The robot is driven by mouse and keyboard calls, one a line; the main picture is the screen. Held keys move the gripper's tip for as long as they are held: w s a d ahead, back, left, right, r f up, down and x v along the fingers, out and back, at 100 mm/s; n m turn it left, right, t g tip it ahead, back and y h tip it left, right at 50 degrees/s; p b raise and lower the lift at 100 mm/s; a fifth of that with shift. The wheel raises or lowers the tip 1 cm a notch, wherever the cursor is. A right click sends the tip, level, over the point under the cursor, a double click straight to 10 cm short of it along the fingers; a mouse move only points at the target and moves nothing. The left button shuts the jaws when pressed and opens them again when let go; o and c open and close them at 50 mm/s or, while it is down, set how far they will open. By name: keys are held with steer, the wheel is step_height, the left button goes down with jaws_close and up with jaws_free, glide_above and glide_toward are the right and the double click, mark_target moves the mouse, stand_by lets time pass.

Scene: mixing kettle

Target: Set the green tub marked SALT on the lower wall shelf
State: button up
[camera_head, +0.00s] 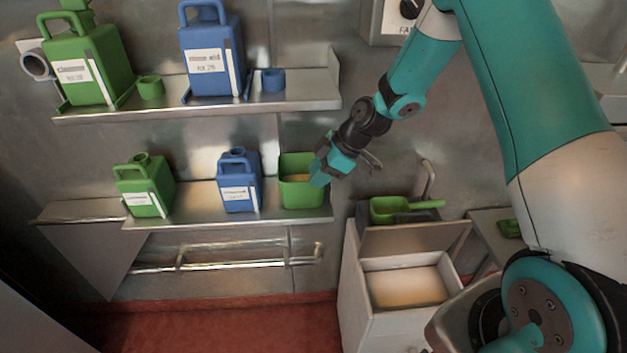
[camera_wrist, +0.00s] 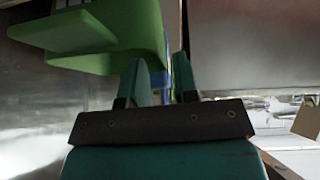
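The green tub (camera_head: 301,196), with pale yellow contents, stands upright at the right end of the lower wall shelf (camera_head: 190,222). No SALT marking can be read on it from here. My gripper (camera_head: 322,172) is at the tub's right rim, reaching in from the right. In the wrist view, my gripper's (camera_wrist: 162,62) two fingers are apart with a gap between them. The green tub (camera_wrist: 148,25) fills the upper left there, close to the fingertips. Whether the fingers touch its wall cannot be told.
A green jug (camera_head: 145,186) and a blue jug (camera_head: 239,182) stand left of the tub. The upper shelf (camera_head: 200,103) holds larger jugs and small cups. Below right, a green scoop (camera_head: 390,210) lies by an open white bin (camera_head: 362,300).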

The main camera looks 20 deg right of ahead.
steer(key=b+v, duration=0.1)
steer(key=v, duration=0.8)
steer(key=shift+d+r, duration=0.2)
steer(key=shift+r, duration=0.05)
steer(key=shift+o, duration=0.5)
stand_by(0.3)
